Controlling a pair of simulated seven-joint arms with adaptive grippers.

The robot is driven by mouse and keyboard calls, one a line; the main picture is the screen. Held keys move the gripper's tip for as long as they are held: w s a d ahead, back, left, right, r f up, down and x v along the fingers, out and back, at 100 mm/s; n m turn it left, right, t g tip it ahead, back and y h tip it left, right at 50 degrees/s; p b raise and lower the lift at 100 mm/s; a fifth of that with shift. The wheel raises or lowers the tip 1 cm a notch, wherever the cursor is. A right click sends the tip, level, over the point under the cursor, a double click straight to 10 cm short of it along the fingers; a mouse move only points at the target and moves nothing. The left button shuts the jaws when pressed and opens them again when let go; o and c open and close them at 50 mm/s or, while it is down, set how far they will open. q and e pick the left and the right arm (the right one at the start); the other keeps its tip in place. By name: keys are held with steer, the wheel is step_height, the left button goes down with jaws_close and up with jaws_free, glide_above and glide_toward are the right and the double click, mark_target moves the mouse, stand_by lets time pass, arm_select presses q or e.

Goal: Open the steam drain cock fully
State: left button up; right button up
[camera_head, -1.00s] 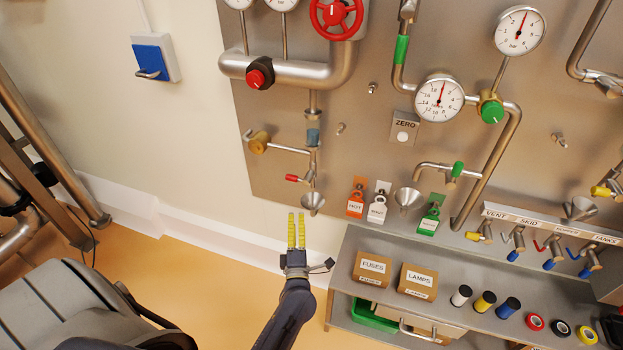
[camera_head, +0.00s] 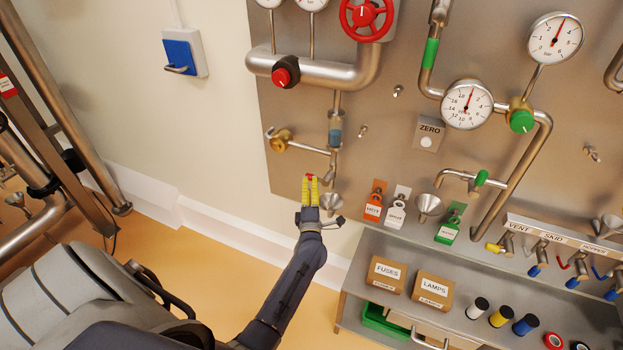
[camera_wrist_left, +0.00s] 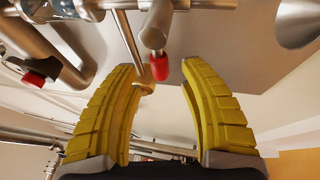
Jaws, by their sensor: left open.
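A small cock with a red-tipped lever (camera_head: 310,177) sits low on the vertical steel drain pipe, above a steel funnel (camera_head: 331,203). No label on it is readable. Its red tip (camera_wrist_left: 159,67) also shows in the left wrist view, between and just beyond my yellow fingertips. My left gripper (camera_head: 309,180) is open, its fingers pointing up the panel at the lever. In the left wrist view the open gripper (camera_wrist_left: 158,80) has a gap on both sides of the red tip. In the head view the fingers partly cover the lever. My right gripper is not in view.
Above the cock are a blue sight glass (camera_head: 335,138) and a brass fitting (camera_head: 281,140) on a side branch. Orange, white and green tags (camera_head: 374,202) hang to the right. A shelf with boxes (camera_head: 387,275) stands lower right.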

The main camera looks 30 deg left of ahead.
mark_target(311, 178)
arm_select(q)
steer(key=shift+x, duration=2)
steer(key=shift+c, duration=0.2)
jaws_close()
